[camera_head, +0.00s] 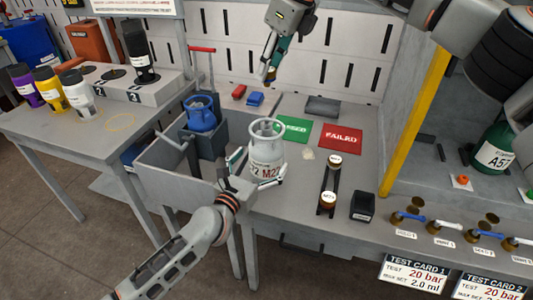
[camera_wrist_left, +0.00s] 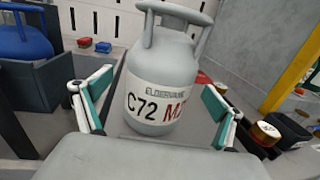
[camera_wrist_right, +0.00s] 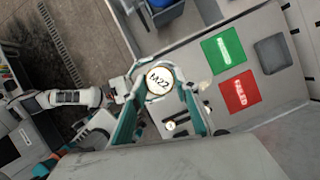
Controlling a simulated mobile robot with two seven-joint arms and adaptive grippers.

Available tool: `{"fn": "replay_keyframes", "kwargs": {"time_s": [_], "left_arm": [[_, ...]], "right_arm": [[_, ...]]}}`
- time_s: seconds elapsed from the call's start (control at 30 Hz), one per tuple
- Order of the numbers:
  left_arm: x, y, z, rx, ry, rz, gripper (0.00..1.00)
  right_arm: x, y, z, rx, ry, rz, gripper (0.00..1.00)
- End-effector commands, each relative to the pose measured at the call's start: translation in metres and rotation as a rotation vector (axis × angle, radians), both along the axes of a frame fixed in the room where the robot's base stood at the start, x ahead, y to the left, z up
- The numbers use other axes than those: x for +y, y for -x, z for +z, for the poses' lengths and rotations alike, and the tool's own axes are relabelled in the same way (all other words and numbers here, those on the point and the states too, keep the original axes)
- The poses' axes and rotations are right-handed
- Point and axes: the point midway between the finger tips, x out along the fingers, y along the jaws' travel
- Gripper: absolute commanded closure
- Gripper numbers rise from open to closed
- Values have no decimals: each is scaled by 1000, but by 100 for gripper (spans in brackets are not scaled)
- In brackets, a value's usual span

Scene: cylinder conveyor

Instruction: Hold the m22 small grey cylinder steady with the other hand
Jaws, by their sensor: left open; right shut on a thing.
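The small grey cylinder (camera_head: 266,168), labelled C72 M22, stands upright on the bench with a ring collar at its top. It also shows in the left wrist view (camera_wrist_left: 155,85). My left gripper (camera_head: 260,172) is open, with one finger on each side of the cylinder's body; in the left wrist view a gap shows between each finger and the body. My right gripper (camera_head: 268,76) is above and behind the cylinder, shut on a small round brass-rimmed disc marked M22 (camera_wrist_right: 158,80). The cylinder is not clearly visible in the right wrist view.
A green mat (camera_head: 294,129) and red FAILED mat (camera_head: 341,136) lie behind and right. A black rail (camera_head: 330,183) with round brass pieces and a black block (camera_head: 363,206) stand right. A blue cylinder (camera_head: 201,114) sits in a grey bin, left. A yellow post (camera_head: 415,120) rises right.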

Motion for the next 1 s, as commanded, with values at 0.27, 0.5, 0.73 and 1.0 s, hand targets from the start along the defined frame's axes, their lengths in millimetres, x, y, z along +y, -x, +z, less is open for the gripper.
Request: {"fn": "replay_keyframes", "kwargs": {"time_s": [0.27,0.5,0.73,1.0], "left_arm": [[-15,-30,1,-1,0,0,5],[-19,-35,0,-1,0,-1,5],[-18,-35,0,-1,0,-1,21],[-18,-35,0,0,-1,-1,39]], "right_arm": [[0,0,0,-1,-1,0,94],[0,0,0,-1,-1,0,94],[0,0,0,-1,-1,0,94],[0,0,0,-1,-1,0,94]]}}
